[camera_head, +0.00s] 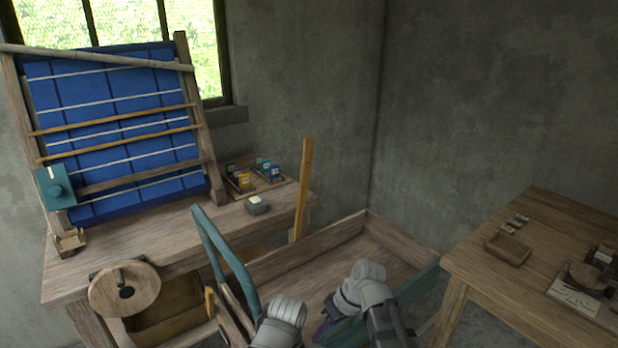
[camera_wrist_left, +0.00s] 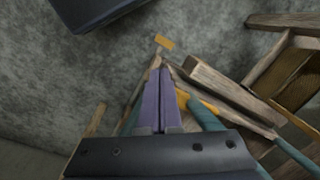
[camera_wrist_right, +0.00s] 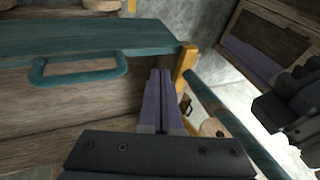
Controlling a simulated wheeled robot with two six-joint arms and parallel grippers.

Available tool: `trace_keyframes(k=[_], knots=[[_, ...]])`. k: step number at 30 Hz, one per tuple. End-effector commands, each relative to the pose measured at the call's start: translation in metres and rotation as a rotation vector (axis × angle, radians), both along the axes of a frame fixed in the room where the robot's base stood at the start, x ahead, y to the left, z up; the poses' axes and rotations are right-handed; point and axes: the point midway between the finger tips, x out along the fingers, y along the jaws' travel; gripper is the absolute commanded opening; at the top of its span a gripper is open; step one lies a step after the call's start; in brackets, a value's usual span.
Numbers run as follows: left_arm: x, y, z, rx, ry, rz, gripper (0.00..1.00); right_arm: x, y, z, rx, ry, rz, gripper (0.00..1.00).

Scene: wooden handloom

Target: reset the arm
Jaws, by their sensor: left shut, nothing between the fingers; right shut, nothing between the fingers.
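My right gripper (camera_head: 327,326) is low in the middle of the head view, in front of the large wooden box. Its fingers (camera_wrist_right: 162,100) lie together in the right wrist view with nothing between them. My left arm shows at the bottom of the head view, but its fingertips are hidden there. In the left wrist view the left gripper's fingers (camera_wrist_left: 160,98) are together and empty. The wooden handloom (camera_head: 125,120) with blue cloth stands at the left on a wooden bench.
A large open wooden box (camera_head: 290,268) with a teal handle bar (camera_head: 226,255) lies close to both arms. A wooden table (camera_head: 540,245) with small items stands at the right. A round wooden wheel (camera_head: 110,290) is on the bench front. An upright wooden post (camera_head: 304,185) rises behind the box.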

Motion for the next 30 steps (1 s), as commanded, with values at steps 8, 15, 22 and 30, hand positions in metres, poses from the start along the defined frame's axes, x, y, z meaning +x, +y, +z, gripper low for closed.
trace_keyframes(k=[8,15,22,30], knots=[[0.000,0.000,0.000,0.000,0.000,0.000,0.00,-0.081,-0.012,-0.024,-0.425,0.090,-0.191,0.00],[0.000,0.000,0.030,0.000,0.000,0.000,0.00,-0.097,-0.026,0.007,-0.591,0.061,-0.310,0.00],[0.000,0.000,0.080,0.000,0.000,0.000,0.00,-0.097,-0.026,0.057,-0.588,0.063,-0.308,0.00],[0.000,0.000,0.141,0.000,0.000,0.001,0.00,-0.096,-0.026,0.118,-0.587,0.062,-0.308,0.00]])
